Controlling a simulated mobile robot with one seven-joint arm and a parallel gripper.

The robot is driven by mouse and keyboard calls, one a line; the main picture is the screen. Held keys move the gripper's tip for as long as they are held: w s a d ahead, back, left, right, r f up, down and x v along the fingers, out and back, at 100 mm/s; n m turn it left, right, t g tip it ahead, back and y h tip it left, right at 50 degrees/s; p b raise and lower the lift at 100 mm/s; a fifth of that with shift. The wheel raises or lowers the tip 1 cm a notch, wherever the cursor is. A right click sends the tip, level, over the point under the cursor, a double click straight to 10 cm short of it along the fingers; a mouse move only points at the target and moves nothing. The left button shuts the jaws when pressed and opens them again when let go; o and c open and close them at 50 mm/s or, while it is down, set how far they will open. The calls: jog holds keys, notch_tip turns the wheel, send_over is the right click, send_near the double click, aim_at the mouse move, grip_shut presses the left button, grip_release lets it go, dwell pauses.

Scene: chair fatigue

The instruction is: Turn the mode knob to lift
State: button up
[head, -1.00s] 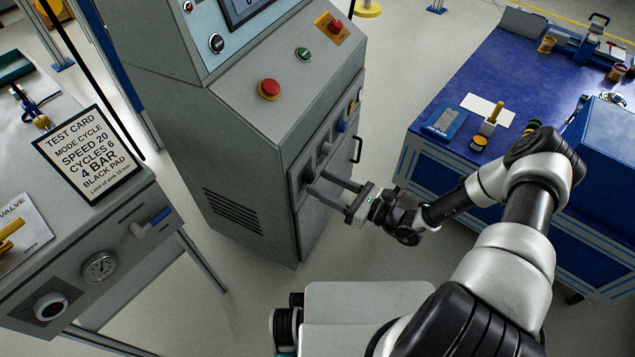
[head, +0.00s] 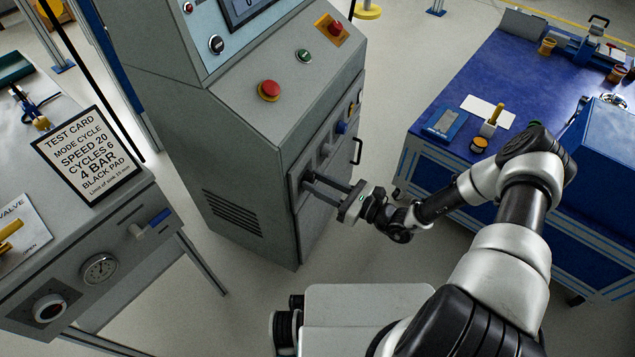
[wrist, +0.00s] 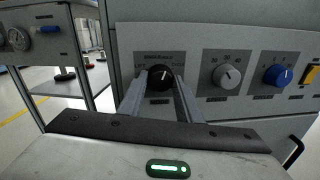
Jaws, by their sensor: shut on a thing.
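The mode knob (wrist: 160,78) is the black knob at the left of the cabinet's front panel, in the wrist view. A white pointer line on it points up and slightly right. My gripper (head: 308,184) reaches the panel from the right in the head view. In the wrist view its two fingers (wrist: 161,86) stand on either side of the black knob, and it is shut on the knob. In the head view the knob is hidden at the fingertips.
A grey knob (wrist: 227,76), a blue knob (wrist: 277,75) and a yellow switch (wrist: 311,74) sit to the right on the panel. A door handle (head: 357,150) sticks out nearby. A blue workbench (head: 470,80) stands right, a grey bench with a test card (head: 88,155) left.

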jog(key=shift+n, duration=0.3)
jog(key=n, duration=0.4)
jog(key=n+p, duration=0.1)
jog(key=n, duration=0.2)
jog(key=shift+w+n+y, duration=0.1)
jog(key=shift+n+y, duration=0.3)
jog(key=n, duration=0.3)
jog(key=shift+d+f+n, duration=0.1)
jog(key=shift+n, duration=0.3)
jog(key=shift+n+g+y+p, duration=0.3)
jog(key=shift+n+y, duration=0.1)
jog(key=shift+n, duration=2)
jog(key=o, duration=1)
jog(key=shift+o, duration=0.2)
jog(key=p+v, duration=0.1)
jog(key=v, duration=1.6)
jog(key=shift+d, duration=0.2)
